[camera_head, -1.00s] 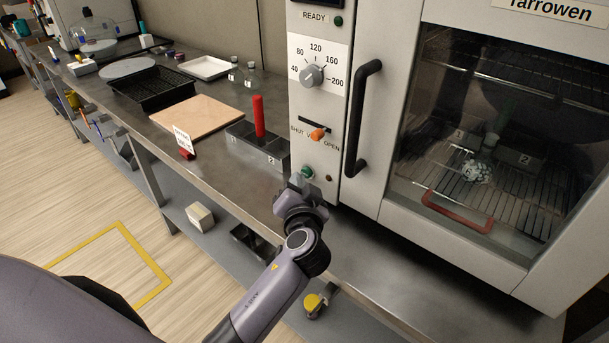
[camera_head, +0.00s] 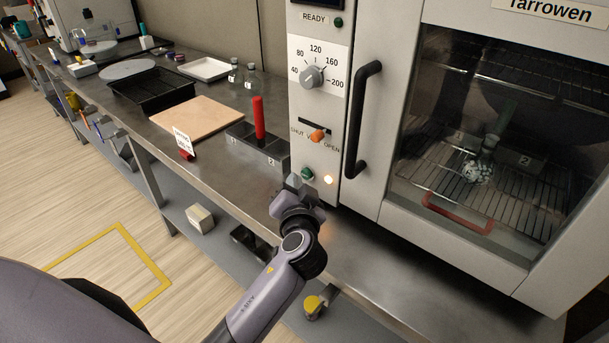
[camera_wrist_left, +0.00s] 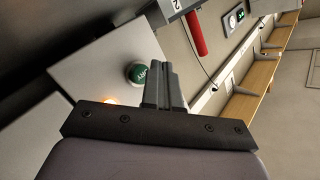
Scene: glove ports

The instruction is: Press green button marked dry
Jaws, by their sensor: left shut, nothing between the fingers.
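The green button (camera_head: 307,174) sits low on the oven's control panel, below the vent slider. In the left wrist view the green button (camera_wrist_left: 138,73) shows white lettering and lies just left of my fingertips. A small lamp (camera_head: 328,180) to the right of the button glows orange-white; its glow also shows in the left wrist view (camera_wrist_left: 109,101). My left gripper (camera_head: 293,181) is shut and empty, its tips close to the button's lower left. In the left wrist view the shut fingers (camera_wrist_left: 160,75) show beside the button; I cannot tell whether they touch it. My right gripper is not in view.
The oven handle (camera_head: 362,118) stands out right of the panel. The dial (camera_head: 312,76) and orange vent slider (camera_head: 317,135) are above the button. A metal block (camera_head: 270,152) with a red rod (camera_head: 258,118) stands left of the panel on the bench, near my gripper.

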